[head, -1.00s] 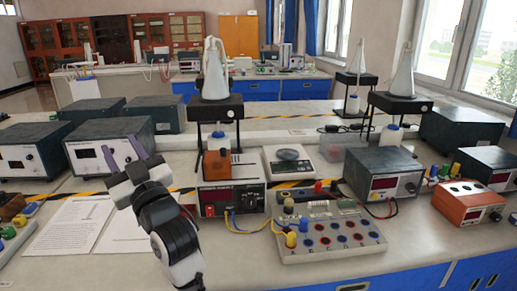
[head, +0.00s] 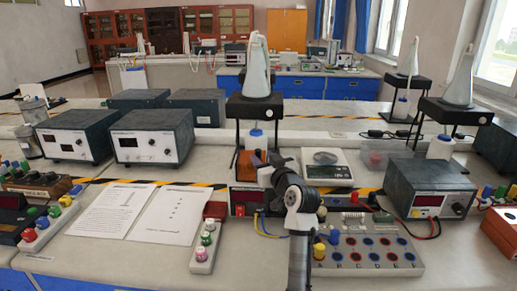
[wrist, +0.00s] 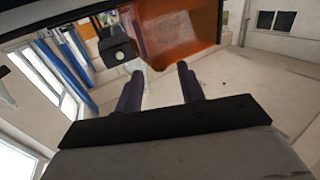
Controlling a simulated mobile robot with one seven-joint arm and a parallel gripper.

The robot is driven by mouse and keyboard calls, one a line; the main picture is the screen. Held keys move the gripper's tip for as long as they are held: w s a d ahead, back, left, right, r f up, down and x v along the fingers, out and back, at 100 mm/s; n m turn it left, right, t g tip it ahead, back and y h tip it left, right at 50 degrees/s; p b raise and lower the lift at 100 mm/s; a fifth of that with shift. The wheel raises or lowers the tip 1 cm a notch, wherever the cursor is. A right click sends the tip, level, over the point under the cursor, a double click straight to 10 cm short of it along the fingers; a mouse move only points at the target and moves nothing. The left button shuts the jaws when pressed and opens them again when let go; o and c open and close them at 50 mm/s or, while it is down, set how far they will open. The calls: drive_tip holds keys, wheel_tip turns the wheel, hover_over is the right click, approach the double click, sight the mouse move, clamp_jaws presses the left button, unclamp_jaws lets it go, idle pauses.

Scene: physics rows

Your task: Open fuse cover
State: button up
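An orange see-through piece (wrist: 185,35), which I take to be the fuse cover, shows at the top of the wrist view. In the head view an orange box (head: 244,166) stands under the black stand, partly hidden by my arm; I cannot tell if its lid is open or shut. My gripper (head: 263,158) is in front of the right part of this box. In the wrist view my gripper (wrist: 160,69) has its two purple fingers apart with nothing held between them. The fingertips are close to the orange piece's lower edge; contact cannot be told.
A power supply (head: 243,199) with wires sits below my gripper. A black stand (head: 255,107) holding a pale cone rises behind. A white scale (head: 327,167) and a terminal board (head: 366,244) lie to the right. Papers (head: 140,211) lie flat at left.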

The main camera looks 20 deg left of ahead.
sight(259, 153)
drive_tip(key=p+x, duration=0.1)
drive_tip(key=x, duration=0.4)
clamp_jaws()
